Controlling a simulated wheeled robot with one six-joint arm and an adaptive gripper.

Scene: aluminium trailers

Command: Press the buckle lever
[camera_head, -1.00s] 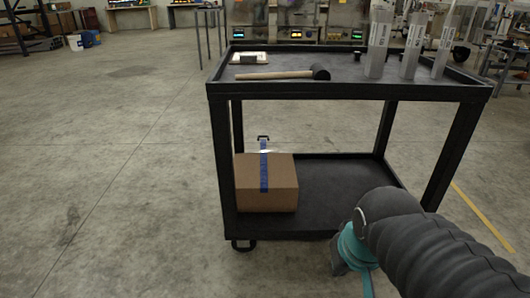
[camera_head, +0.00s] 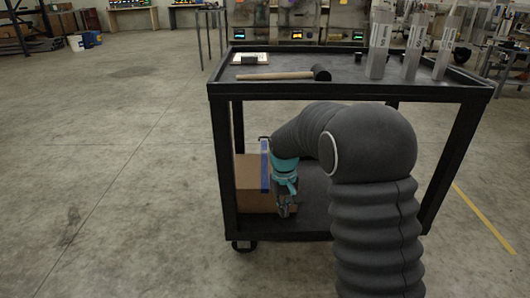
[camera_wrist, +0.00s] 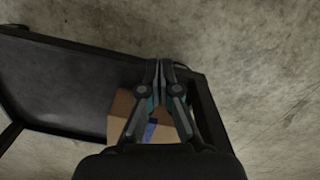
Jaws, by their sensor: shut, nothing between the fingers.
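A cardboard box (camera_head: 250,180) sits on the lower shelf of a black cart, at its left end. A blue strap (camera_head: 265,165) runs over the box; it also shows in the wrist view (camera_wrist: 150,131). A small dark piece (camera_head: 264,138) stands at the strap's upper end; I cannot tell whether it is the buckle lever. My gripper (camera_head: 284,212) hangs in front of the box's right part, fingers downward. In the wrist view my gripper (camera_wrist: 159,66) is shut and empty, with its fingers across the view of the box (camera_wrist: 122,104). Contact with the box cannot be told.
The cart's front left post (camera_head: 224,165) stands beside the box.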

